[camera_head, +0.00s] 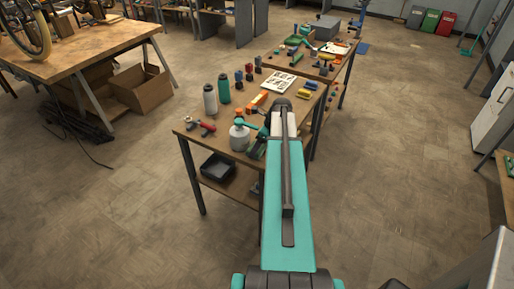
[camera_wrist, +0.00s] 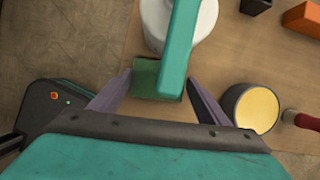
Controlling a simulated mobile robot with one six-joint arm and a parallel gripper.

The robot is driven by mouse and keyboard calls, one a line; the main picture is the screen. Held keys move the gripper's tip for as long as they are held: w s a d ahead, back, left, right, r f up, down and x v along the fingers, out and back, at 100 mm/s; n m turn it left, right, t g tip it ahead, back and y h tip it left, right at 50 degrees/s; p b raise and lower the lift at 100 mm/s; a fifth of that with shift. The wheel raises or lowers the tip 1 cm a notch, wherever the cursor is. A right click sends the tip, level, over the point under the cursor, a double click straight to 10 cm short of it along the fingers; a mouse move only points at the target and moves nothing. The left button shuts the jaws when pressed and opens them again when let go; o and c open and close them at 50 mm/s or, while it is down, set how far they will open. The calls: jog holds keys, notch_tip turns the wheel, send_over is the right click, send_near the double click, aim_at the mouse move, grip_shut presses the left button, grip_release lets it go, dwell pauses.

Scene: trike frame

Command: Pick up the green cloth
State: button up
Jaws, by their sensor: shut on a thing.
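The green cloth (camera_wrist: 145,78) is a small dark green folded piece in the wrist view, between the two fingers of my gripper (camera_wrist: 159,84). The fingers close on it from both sides. A white round container (camera_wrist: 207,28) with a teal bar (camera_wrist: 180,45) on top stands just beyond. The bar passes over part of the cloth and hides its right side. In the head view, the white container (camera_head: 239,138) stands at the near part of the workbench.
In the wrist view, a dark round pot with a yellow top (camera_wrist: 256,107) is right of my gripper. An orange block (camera_wrist: 303,18) lies farther right. In the head view, the workbench (camera_head: 205,141) also holds a grey bottle (camera_head: 210,99) and a teal bottle (camera_head: 224,89).

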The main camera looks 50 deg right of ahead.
jog(key=shift+r, duration=0.1)
jog(key=shift+r+b, duration=0.8)
jog(key=shift+r, duration=0.7)
jog(key=s+a+r+b, duration=0.1)
jog(key=s+b, duration=0.3)
jog(key=s, duration=1.2)
jog(key=shift+a+r, duration=0.25)
jog(key=shift+r, duration=0.1)
